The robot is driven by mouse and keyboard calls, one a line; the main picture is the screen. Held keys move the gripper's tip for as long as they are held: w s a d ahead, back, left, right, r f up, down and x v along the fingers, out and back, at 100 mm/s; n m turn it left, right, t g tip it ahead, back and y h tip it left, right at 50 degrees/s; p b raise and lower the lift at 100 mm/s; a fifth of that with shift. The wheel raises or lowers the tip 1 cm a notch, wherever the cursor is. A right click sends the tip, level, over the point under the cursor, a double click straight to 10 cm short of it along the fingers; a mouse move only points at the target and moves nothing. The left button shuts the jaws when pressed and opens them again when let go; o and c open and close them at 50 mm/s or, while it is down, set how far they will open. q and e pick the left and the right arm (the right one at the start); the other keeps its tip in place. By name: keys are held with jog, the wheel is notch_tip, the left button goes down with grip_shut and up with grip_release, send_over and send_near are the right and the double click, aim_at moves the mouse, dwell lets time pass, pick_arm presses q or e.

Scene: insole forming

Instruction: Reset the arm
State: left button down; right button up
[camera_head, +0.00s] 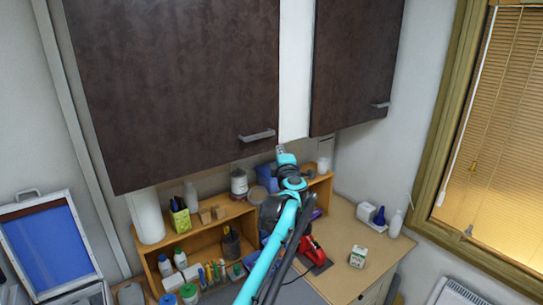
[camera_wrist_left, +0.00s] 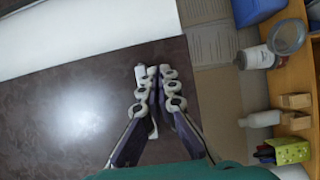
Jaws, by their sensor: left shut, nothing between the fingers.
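My left gripper (camera_head: 280,150) is raised in front of the dark wall cabinets, close to the lower edge between the two doors. In the left wrist view its fingers (camera_wrist_left: 156,76) are together, with nothing between them. Behind the fingers lies the dark left cabinet door (camera_wrist_left: 70,110); I cannot tell whether they touch it. In the head view that door (camera_head: 180,80) is shut. My teal arm rises from the bottom of the head view and hides part of the workbench. My right gripper does not show in either view.
Below is a wooden shelf (camera_head: 205,228) with bottles, small boxes and a green pen holder (camera_head: 180,217). A red tool (camera_head: 313,250) and a small carton (camera_head: 358,257) lie on the bench. A blue-faced case (camera_head: 45,248) stands at left, a window with blinds (camera_head: 500,130) at right.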

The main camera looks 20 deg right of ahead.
pick_arm(q)
jog(key=s+d+b, duration=0.1)
jog(key=s+d, duration=0.1)
jog(key=s, duration=0.4)
jog(key=s+a+f+m+g+h+b, duration=0.1)
jog(key=s+a+f+m+h+b, duration=0.2)
jog(key=a+b, duration=0.45)
jog(key=a+f+m+h+b, duration=0.1)
jog(key=a+f+m+b, duration=0.3)
jog(key=a, duration=0.6)
jog(key=s+a+f+m+g+y+b, duration=0.2)
jog(key=s+a+f+b, duration=0.5)
jog(key=s+a+f, duration=0.4)
jog(key=s+a+f+m+g+y+b, duration=0.3)
jog(key=s+a+f+b, duration=0.4)
jog(key=f, duration=1.6)
jog(key=s+a+f+m+g+y+b, duration=0.3)
jog(key=s+a+f+b, duration=0.4)
jog(key=s+a+f, duration=0.8)
jog(key=a+f+g, duration=0.1)
jog(key=a+f, duration=0.2)
jog(key=a, duration=0.1)
jog(key=shift+s, duration=0.4)
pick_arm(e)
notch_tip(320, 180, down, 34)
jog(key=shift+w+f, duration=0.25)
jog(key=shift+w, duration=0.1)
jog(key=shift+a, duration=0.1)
